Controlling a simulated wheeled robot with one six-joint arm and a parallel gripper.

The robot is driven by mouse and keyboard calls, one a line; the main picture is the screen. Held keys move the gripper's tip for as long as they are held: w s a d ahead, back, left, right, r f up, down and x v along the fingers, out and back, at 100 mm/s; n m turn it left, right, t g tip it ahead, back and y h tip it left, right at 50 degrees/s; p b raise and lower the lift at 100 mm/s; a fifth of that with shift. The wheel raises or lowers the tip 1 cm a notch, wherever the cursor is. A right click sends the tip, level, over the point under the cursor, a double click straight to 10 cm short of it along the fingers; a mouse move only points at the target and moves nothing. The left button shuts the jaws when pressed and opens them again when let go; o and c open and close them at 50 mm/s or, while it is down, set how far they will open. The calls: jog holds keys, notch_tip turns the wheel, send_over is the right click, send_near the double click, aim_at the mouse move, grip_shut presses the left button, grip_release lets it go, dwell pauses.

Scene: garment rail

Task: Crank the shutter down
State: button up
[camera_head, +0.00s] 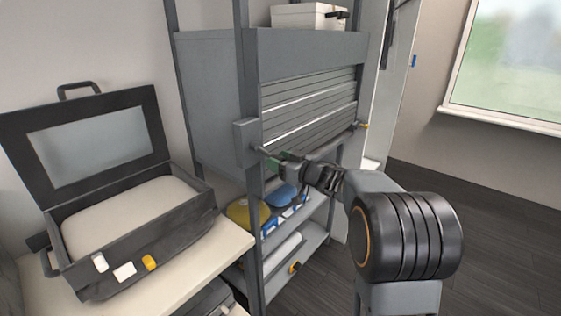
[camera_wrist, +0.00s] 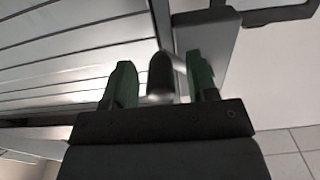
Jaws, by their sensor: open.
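The grey slatted shutter (camera_head: 308,105) is in the upper part of the shelf unit and also fills the left of the wrist view (camera_wrist: 70,50). Its crank housing (camera_head: 244,143) is a grey box on the unit's left front post. In the wrist view a dark, rounded crank handle (camera_wrist: 161,77) stands between the two green fingers of my gripper (camera_wrist: 161,85). The gripper is open, with a gap visible on both sides of the handle. In the head view my gripper (camera_head: 279,162) is at the crank, and the handle is mostly hidden.
A yellow item (camera_head: 246,214) and a blue item (camera_head: 284,195) lie on the shelf below the shutter. An open dark case (camera_head: 143,247) stands on the table at left. A white box (camera_head: 308,16) sits on top. Dark floor (camera_head: 500,215) is clear at right.

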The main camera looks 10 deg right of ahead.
grip_shut()
dwell(0.3)
dwell(0.3)
jog(key=shift+s+a+m+p, duration=0.2)
jog(key=shift+m+p, duration=0.3)
jog(key=shift+p, duration=0.4)
jog(key=m+p, duration=0.1)
jog(key=p, duration=0.1)
jog(key=s+a+f+m+p, duration=0.1)
jog(key=m+p, duration=0.1)
jog(key=shift+a, duration=0.25)
jog(key=shift+s+a+f+m+p, duration=0.2)
jog(key=shift+s+a+m+p, duration=0.15)
jog(key=shift+m+p, duration=0.45)
jog(key=shift+s+a+f+m+p, duration=0.15)
jog(key=shift+s+a+m+p, duration=0.1)
jog(key=shift+a+m+p, duration=0.45)
jog(key=shift+s+a+f+m+p, duration=0.25)
jog(key=shift+m+p, duration=0.35)
jog(key=shift+m, duration=0.4)
jog(key=shift+s, duration=0.1)
